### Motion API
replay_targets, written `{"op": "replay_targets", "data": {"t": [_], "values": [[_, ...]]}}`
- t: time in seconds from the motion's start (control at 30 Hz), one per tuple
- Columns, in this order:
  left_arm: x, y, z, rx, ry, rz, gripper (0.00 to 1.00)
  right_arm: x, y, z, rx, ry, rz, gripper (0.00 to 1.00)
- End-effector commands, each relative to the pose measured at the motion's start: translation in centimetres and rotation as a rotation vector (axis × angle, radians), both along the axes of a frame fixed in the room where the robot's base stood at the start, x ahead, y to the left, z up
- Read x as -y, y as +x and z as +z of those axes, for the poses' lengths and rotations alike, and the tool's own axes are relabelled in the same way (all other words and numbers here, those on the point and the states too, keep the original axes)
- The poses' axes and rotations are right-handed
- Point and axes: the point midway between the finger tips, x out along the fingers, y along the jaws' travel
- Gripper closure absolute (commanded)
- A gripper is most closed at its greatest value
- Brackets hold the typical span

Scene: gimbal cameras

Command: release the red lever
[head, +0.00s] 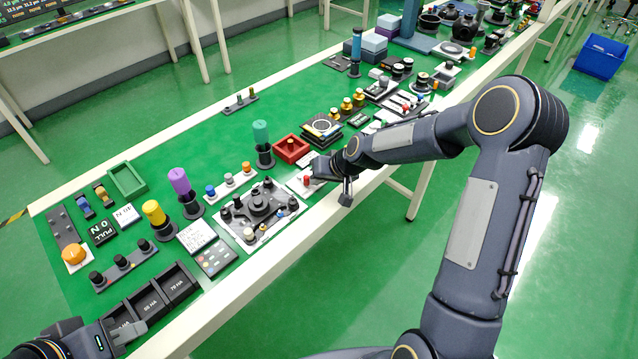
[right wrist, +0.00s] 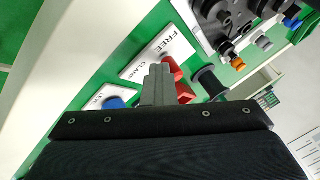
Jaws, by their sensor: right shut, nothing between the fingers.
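The red lever (head: 306,181) sits on a white plate (head: 297,187) near the table's front edge. In the right wrist view the red lever (right wrist: 172,68) rises beside the plate (right wrist: 160,53) lettered FREE and CLAMP. My right gripper (head: 318,168) is shut and empty close to the lever. Its closed fingers (right wrist: 158,80) cover part of the lever and plate in the right wrist view; I cannot tell whether they touch the lever. My left gripper (head: 128,328) is low at the left, near black labelled bins; its finger opening is unclear.
A red tray (head: 291,149) and a teal-topped post (head: 261,140) stand just behind. In the right wrist view a blue knob (right wrist: 113,103) is at the lower left. The floor before the table is clear.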

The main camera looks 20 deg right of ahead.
Motion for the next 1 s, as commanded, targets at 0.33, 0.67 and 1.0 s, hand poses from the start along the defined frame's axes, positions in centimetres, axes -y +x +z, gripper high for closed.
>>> {"op": "replay_targets", "data": {"t": [0.33, 0.67, 1.0], "values": [[0.0, 0.0, -0.3, 0.000, 0.000, 0.000, 0.74, -0.2, 0.0, 0.2, 0.008, 0.000, 0.002, 1.00], [0.0, 0.0, -1.0, 0.000, 0.000, 0.000, 0.74, -0.5, -1.4, 0.1, 0.004, 0.000, 0.003, 1.00], [0.0, 0.0, -1.0, 0.000, 0.000, 0.000, 0.74, -0.5, -1.6, 0.1, 0.002, -0.001, 0.002, 1.00]]}}
